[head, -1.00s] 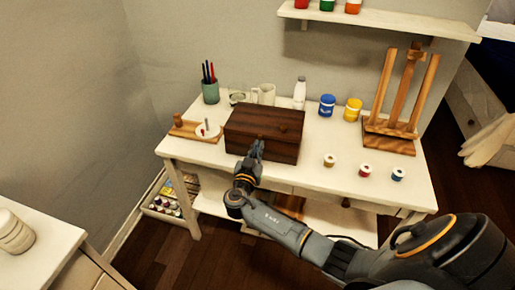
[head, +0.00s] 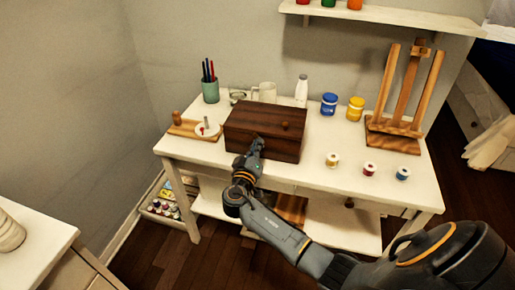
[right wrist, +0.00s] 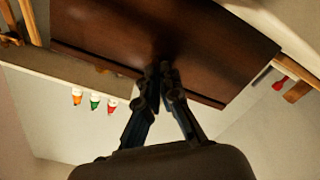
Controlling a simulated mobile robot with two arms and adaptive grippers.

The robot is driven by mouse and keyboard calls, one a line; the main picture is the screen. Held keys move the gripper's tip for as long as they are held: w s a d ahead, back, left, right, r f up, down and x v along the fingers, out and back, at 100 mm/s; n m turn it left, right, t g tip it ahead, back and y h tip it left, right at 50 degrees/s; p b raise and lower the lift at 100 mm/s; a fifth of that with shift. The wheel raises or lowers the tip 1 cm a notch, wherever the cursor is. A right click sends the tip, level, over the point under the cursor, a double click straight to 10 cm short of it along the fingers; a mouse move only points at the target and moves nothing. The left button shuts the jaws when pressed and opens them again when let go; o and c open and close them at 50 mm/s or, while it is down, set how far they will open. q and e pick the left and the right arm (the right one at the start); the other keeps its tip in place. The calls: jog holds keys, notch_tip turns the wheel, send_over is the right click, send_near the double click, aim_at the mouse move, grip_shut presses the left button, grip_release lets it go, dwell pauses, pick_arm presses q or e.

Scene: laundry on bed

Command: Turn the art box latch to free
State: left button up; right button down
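The art box (head: 262,128) is a dark brown wooden box with a small knob on its lid, standing shut on the white desk. My right gripper (head: 257,143) is at the middle of its front face. In the right wrist view the box (right wrist: 215,45) fills the top, and my right gripper (right wrist: 164,68) has its two fingertips drawn together against or just before the dark front. The latch cannot be made out; the fingertips and shadow cover that spot. I cannot tell whether anything is between the tips. My left gripper is not in view.
A shelf (head: 400,20) hangs above.

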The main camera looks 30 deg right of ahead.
jog(key=n, duration=0.4)
jog(key=shift+f+n, duration=0.1)
jog(key=shift+n, duration=0.3)
jog(key=shift+w+a+f+n+p, duration=0.1)
jog(key=shift+n+p, duration=0.2)
jog(key=shift+n, duration=0.95)
jog(key=shift+f+n+p, duration=0.1)
jog(key=shift+n+p, duration=0.15)
jog(key=shift+n, duration=1)
jog(key=c, duration=1.6)
grip_release()
jog(key=shift+o, duration=0.2)
jog(key=shift+a, duration=0.1)
jog(key=v, duration=1.2)
